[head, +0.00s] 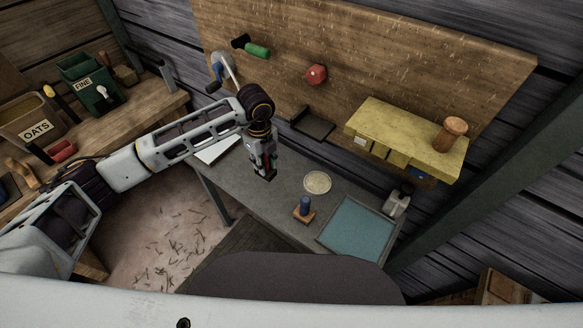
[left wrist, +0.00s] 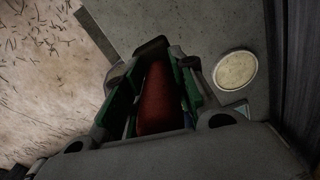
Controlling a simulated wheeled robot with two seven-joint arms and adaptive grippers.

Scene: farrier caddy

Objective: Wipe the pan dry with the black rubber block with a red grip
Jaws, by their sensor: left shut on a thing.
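My left gripper (head: 263,160) is above the left part of the grey bench, shut on the red grip of the black rubber block (head: 264,177). The red grip shows between the fingers in the left wrist view (left wrist: 158,100); the black part is mostly hidden there. A shallow rectangular pan (head: 357,230) with a teal inside and a thin brownish rim lies at the bench's right end, well right of the gripper and apart from the held block. I cannot tell whether its surface is wet. My right gripper is not in view.
A round pale disc (head: 318,182) and a wooden block with a blue grip (head: 305,210) lie between the gripper and the pan. A metal can (head: 397,203) stands at the pan's right. A yellow shelf (head: 405,138) juts from the board above. Bare bench (head: 240,185) surrounds the gripper.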

